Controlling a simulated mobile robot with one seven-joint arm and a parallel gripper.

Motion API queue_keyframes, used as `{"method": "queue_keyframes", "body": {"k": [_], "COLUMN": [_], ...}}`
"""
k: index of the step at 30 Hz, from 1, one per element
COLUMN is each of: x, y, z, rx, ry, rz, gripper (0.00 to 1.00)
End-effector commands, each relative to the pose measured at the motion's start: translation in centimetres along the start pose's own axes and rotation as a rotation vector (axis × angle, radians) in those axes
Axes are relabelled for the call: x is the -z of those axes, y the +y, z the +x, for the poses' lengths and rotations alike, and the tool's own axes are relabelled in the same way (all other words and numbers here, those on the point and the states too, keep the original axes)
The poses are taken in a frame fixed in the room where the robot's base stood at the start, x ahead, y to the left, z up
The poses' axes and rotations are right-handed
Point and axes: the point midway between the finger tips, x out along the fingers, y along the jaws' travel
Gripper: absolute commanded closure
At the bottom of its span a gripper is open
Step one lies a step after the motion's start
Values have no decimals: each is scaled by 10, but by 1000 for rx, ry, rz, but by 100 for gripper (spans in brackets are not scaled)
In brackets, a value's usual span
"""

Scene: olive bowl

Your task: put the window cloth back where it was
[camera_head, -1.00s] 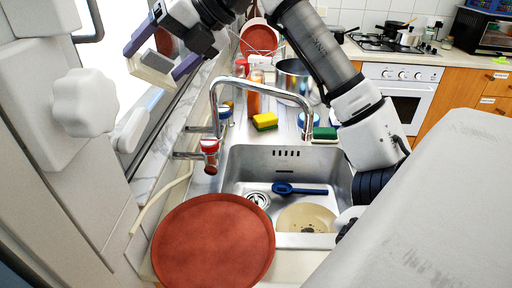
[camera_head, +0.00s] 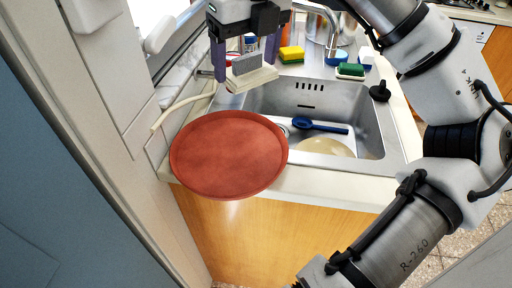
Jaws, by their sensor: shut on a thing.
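My gripper (camera_head: 246,62) hangs near the top centre, pointing down, with its two purple fingers on either side of a grey and cream block. I take this block to be the window cloth (camera_head: 254,80); its grey upper part is between the fingers and its cream base faces down. It is held above the back left corner of the sink, behind the red round tray. I cannot tell whether its base touches the counter.
The red tray (camera_head: 228,155) lies at the counter's front left. The sink (camera_head: 377,138) holds a blue brush (camera_head: 318,126) and a cream plate (camera_head: 326,147). The window wall is at left.

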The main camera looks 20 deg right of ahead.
Motion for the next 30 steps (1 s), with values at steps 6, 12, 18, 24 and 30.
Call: {"method": "queue_keyframes", "body": {"k": [6,12,18,24,30], "x": [10,17,21,25,28], "y": [0,1,0,1,1], "z": [57,107,135,157,180], "rx": [-5,-6,-4,-7,-4], "ry": [1,0,-1,-1,-2], "rz": [-1,0,2,1,2], "gripper": [42,42,42,42,42]}}
